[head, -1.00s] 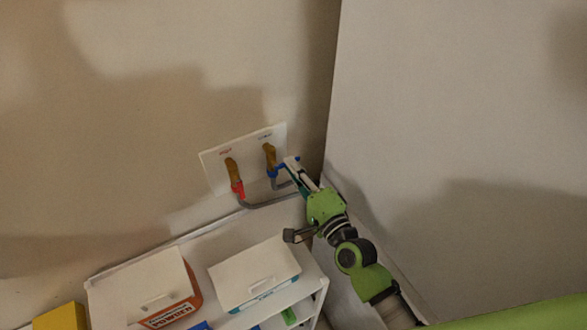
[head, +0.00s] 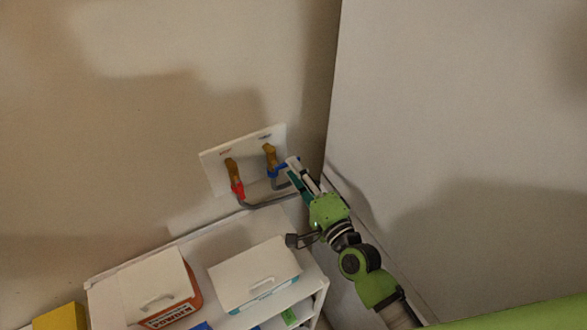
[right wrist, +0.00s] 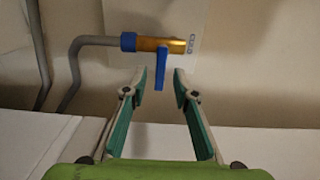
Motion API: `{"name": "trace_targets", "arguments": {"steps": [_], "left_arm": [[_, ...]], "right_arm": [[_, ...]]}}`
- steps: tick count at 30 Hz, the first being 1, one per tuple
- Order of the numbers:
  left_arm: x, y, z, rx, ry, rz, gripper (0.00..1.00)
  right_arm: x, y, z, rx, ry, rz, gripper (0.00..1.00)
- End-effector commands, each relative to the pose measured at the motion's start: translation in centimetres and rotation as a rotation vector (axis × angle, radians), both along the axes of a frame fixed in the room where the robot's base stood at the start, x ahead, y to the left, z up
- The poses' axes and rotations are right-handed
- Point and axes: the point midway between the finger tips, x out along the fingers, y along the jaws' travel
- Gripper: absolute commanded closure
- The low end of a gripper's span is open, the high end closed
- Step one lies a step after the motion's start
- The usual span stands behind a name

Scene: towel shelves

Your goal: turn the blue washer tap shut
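The blue washer tap (head: 270,157) is a brass body on a white wall plate, with a blue collar and a blue lever. In the right wrist view its brass body (right wrist: 160,45) lies crosswise and the blue lever (right wrist: 160,72) points across it toward my gripper. My right gripper (head: 293,165) is beside the tap in the head view. In the right wrist view the right gripper (right wrist: 160,82) is open, with the lever's end between its fingertips and a visible gap on each side. My left gripper is in neither view.
A second tap with a red collar (head: 238,190) is left of the blue one, with a grey hose. Below stands a white shelf (head: 205,243) holding a powder box (head: 160,287) and a white lidded box (head: 255,275). A pale panel (head: 450,130) rises close on the right.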

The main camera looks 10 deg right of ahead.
Motion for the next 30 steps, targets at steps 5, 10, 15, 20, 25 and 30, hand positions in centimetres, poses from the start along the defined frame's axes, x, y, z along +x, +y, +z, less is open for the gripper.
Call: {"name": "trace_targets", "arguments": {"steps": [5,10,15,20,25,30], "left_arm": [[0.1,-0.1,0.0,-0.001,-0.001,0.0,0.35],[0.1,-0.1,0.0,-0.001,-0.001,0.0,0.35],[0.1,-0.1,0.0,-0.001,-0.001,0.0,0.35],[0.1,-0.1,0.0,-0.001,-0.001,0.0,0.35],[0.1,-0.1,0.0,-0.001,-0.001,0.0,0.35],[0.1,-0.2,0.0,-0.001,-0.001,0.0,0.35]], "right_arm": [[-3.5,-1.4,-0.2,-0.003,0.004,0.002,0.74],[-6.8,-2.8,-0.2,-0.005,0.004,0.002,0.74],[-9.1,-3.7,-0.1,-0.002,0.002,0.002,0.74],[-9.9,-4.1,0.0,-0.001,0.002,0.001,0.74],[-10.0,-4.1,0.0,0.0,0.001,0.001,0.74],[-10.0,-4.1,0.0,0.0,0.001,0.0,0.74]]}}
